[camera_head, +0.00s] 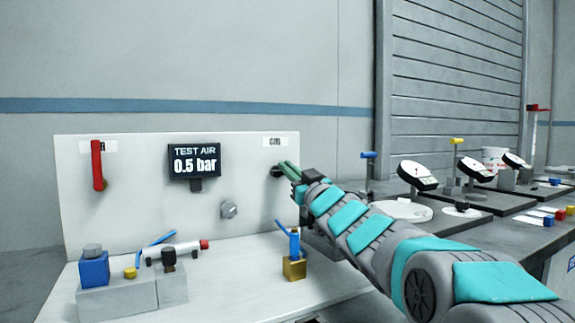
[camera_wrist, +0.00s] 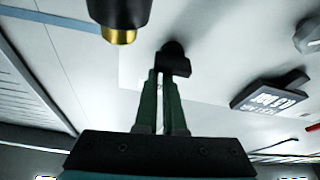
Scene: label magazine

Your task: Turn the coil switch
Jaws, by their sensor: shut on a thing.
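The coil switch (camera_head: 276,171) is a small black knob on the upright white panel (camera_head: 130,225), below a small label (camera_head: 275,142) at the panel's right side. My gripper (camera_head: 286,170) reaches it from the right, with its green fingers at the knob. In the wrist view the black knob (camera_wrist: 174,62) shows at the tips of my gripper (camera_wrist: 163,74). The fingers are close together and shut on the knob. They partly cover it, so I cannot tell which way it is turned.
A red lever (camera_head: 97,165) and a "TEST AIR 0.5 bar" display (camera_head: 194,160) are on the panel. A blue-handled brass part (camera_head: 294,268) stands below my arm. A dark cylinder with a gold tip (camera_wrist: 120,20) is near the fingers. Dial gauges (camera_head: 417,176) stand right.

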